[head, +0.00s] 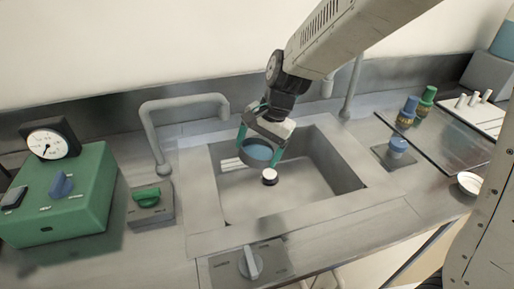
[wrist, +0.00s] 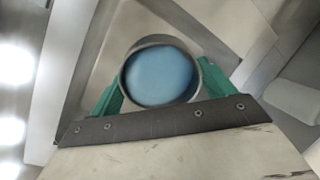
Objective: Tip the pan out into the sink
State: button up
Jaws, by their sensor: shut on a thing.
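My gripper (head: 263,146) is over the sink (head: 305,202), its green fingers shut on a round pan (head: 257,153) with blue inside. In the wrist view the pan (wrist: 161,72) sits between the green fingers, its grey rim around a flat blue surface. In the head view the pan appears above the basin, towards its back left. Whether the blue is liquid or the pan's own inside I cannot tell. A small round piece with a white top and dark side (head: 270,176) shows just below the pan; I cannot tell whether it is in the basin or hanging.
A grey faucet (head: 183,101) arches at the sink's left back. A green box with a gauge (head: 62,195) stands left. A green-knobbed panel (head: 149,200) is beside the sink. Small blue and green-capped bottles (head: 408,113) stand on a dark glass plate at right. A white dish (head: 469,184) lies at the far right.

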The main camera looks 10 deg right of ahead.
jog(key=y, duration=0.4)
jog(key=shift+d+f+y, duration=0.2)
jog(key=shift+d+y, duration=0.1)
jog(key=shift+d, duration=0.1)
jog(key=y, duration=0.4)
jog(key=shift+d+f, duration=0.2)
jog(key=shift+f, duration=0.15)
jog(key=y, duration=0.5)
jog(key=shift+f, duration=0.3)
jog(key=y, duration=0.5)
jog(key=shift+f, duration=0.2)
jog(key=shift+a, duration=0.1)
jog(key=h, duration=0.1)
jog(key=r+h, duration=0.1)
jog(key=h, duration=0.4)
jog(key=shift+r, duration=0.35)
jog(key=shift+h, duration=1)
